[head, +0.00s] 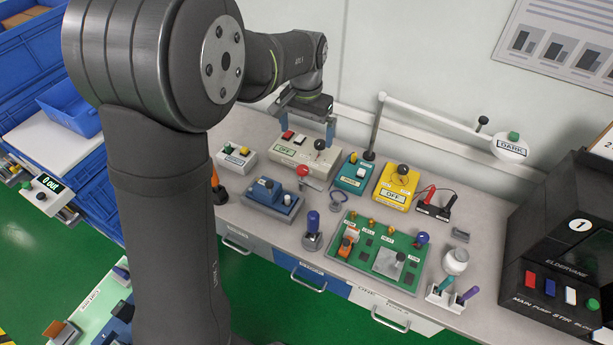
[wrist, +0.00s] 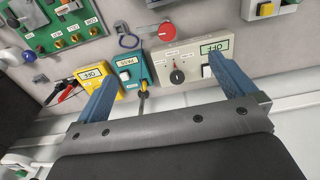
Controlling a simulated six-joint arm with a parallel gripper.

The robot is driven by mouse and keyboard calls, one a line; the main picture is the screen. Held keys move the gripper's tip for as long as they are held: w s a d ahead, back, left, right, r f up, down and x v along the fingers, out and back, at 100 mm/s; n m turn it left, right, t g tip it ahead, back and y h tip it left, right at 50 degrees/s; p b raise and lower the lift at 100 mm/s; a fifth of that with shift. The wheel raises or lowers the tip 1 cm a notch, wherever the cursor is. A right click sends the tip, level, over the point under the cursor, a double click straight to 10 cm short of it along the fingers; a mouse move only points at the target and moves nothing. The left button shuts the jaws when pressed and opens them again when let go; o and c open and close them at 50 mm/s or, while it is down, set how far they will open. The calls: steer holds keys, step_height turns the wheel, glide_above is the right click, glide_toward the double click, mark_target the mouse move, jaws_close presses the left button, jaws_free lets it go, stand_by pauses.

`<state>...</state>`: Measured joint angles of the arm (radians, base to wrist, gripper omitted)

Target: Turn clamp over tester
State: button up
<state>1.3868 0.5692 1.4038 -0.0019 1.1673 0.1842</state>
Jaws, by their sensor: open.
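Several handheld testers lie on the grey bench. A beige tester reading OFF (head: 283,150) has a black knob and stands below my gripper; it also shows in the wrist view (wrist: 195,70). A teal tester (head: 349,184) and a yellow tester reading OFF (head: 388,196) lie to its right. A blue tester (head: 268,202) lies in front. A red round knob (head: 303,170) stands beside the blue tester and shows in the wrist view (wrist: 166,31). I cannot tell which part is the clamp. My gripper (head: 302,125) is open and empty above the beige tester.
A green board (head: 352,262) with knobs lies in front right, with a blue-handled lever (head: 312,232) to its left. A white lamp arm (head: 430,118) reaches across the back right. A black machine (head: 550,240) stands at the far right. Some bare bench lies around the testers.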

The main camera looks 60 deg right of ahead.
steer(key=shift+r, duration=0.9)
